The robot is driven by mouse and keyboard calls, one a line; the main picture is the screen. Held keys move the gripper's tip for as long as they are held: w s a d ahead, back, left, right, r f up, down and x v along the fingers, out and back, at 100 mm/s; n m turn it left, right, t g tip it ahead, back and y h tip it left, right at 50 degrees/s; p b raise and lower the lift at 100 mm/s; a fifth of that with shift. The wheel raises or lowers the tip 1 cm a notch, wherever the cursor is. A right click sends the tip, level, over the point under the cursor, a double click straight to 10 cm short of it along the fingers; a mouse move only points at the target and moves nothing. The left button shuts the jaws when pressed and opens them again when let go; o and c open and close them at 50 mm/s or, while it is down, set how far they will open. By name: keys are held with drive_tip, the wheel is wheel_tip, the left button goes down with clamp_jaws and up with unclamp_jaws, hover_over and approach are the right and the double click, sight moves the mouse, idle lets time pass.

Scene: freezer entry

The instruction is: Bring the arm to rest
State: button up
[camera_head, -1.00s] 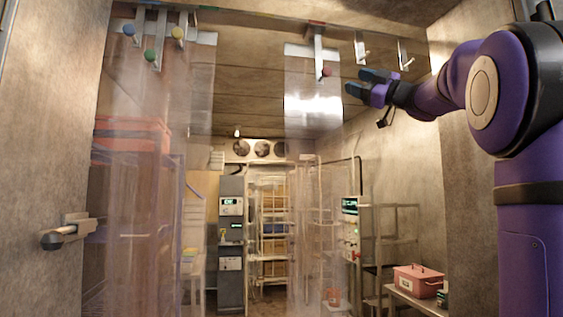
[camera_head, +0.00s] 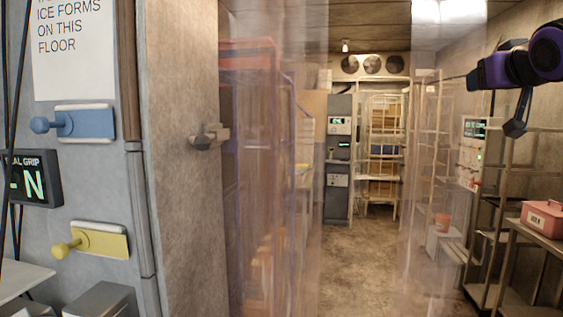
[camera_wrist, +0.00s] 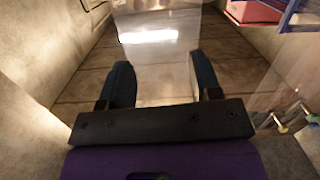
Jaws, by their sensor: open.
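My purple arm shows at the upper right of the head view, with its black gripper (camera_head: 473,80) pointing left at the right side of the freezer doorway. The rest of the arm is outside the head view.
Clear strip curtains (camera_head: 270,200) hang at the entry. A wall with a blue peg plate (camera_head: 85,123) and a yellow one (camera_head: 100,241) stands at left. A pink box (camera_head: 545,218) sits on a table at right. The floor (camera_head: 360,265) inside is clear in the middle.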

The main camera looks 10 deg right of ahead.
drive_tip(key=s+a+f+n+g+y, duration=0.1)
drive_tip(key=s+a+f+g, duration=0.2)
drive_tip(key=f, duration=0.6)
drive_tip(key=s+a+f+g+y, duration=0.2)
drive_tip(key=s+a+f+g, duration=0.2)
drive_tip(key=s+a+f, duration=0.4)
drive_tip(key=s+a+f+n+g+y, duration=0.1)
drive_tip(key=s+a+f+g+y, duration=0.1)
drive_tip(key=s+a+f, duration=0.3)
wheel_tip(320, 180, down, 5)
drive_tip(key=shift+s+a+r+n+g, duration=0.15)
drive_tip(key=shift+s+a+n+g, duration=0.15)
drive_tip(key=shift+s+g, duration=0.55)
